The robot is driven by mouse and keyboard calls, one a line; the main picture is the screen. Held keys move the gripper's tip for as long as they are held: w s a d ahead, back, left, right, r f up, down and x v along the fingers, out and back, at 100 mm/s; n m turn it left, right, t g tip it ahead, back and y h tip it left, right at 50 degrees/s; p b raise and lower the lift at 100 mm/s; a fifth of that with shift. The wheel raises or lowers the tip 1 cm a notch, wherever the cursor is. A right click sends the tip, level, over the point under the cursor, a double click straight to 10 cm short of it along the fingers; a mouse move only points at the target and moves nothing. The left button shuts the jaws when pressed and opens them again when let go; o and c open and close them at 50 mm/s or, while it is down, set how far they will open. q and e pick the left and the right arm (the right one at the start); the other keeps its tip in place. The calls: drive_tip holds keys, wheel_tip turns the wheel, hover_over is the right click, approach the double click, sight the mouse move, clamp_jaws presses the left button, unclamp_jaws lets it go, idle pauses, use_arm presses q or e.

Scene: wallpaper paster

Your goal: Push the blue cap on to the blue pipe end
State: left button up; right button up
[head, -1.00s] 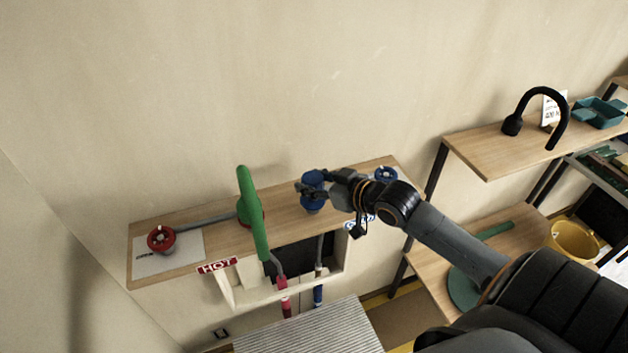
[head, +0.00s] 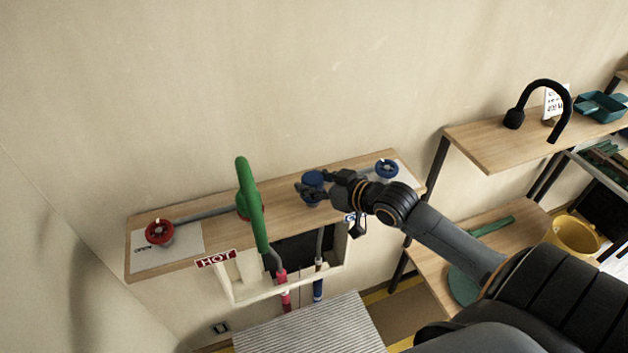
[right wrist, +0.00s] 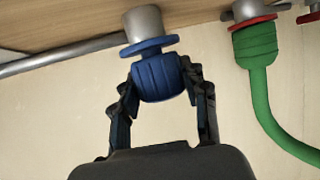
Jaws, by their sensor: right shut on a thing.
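My right gripper (head: 318,190) is shut on the blue cap (head: 313,178) at the wooden board (head: 285,208). In the right wrist view, the two dark fingers of the gripper (right wrist: 160,90) grip the ribbed blue cap (right wrist: 158,78) from both sides. The cap meets the blue ring (right wrist: 150,46) of the pipe end, on a short grey pipe stub (right wrist: 142,22) coming from the board. Cap and ring look in line and touching or nearly so; I cannot tell how deep the cap sits. My left gripper is not in view.
A green hose (head: 250,205) rises from a red-ringed fitting left of the gripper. A red valve wheel (head: 159,232) is at the board's left and a blue one (head: 386,168) at its right. A shelf with a black spout (head: 543,100) stands at the right.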

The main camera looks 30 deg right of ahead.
drive_tip(key=shift+f, duration=0.45)
drive_tip(key=o, duration=1.1)
drive_tip(key=v, duration=1.2)
drive_tip(key=shift+s, duration=0.1)
